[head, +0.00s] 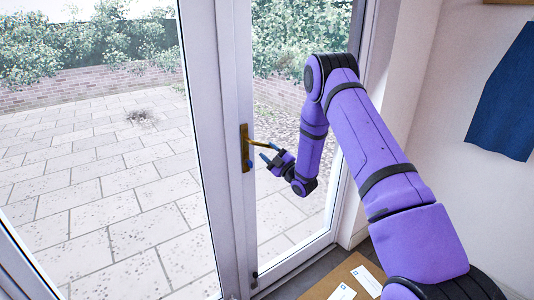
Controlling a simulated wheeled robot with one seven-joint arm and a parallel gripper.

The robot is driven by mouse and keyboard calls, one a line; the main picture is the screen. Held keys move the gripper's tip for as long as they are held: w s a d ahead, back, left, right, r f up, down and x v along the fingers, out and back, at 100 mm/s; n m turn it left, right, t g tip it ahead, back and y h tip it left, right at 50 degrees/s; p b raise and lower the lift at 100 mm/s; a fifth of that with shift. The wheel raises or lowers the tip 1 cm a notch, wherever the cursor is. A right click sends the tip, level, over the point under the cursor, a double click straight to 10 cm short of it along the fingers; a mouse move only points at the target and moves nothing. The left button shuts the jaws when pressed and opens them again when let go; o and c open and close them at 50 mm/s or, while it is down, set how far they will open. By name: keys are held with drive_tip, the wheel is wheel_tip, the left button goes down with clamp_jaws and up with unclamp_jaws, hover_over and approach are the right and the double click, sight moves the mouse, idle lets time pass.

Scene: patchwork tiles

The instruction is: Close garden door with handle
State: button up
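The garden door is a glazed door with a white frame (237,215), standing upright across the middle of the head view. I cannot tell from this view whether it is fully closed or slightly ajar. Its brass handle (245,150) has an upright plate on the frame and a lever pointing right. My gripper (269,152) is at the right end of the lever, with its blue-tipped fingers apart and pointing left towards the handle. Whether the fingers touch the lever is not clear.
A large glass pane to the left shows a paved patio (110,190), a low brick wall (80,88) and bushes. A blue cloth (508,95) hangs on the right wall. A brown board or box with white labels (345,280) is low at the front right.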

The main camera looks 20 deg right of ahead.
drive_tip(key=shift+a+f, duration=0.1)
drive_tip(key=v, duration=1)
drive_tip(key=shift+s+d, duration=0.25)
drive_tip(key=shift+f, duration=0.1)
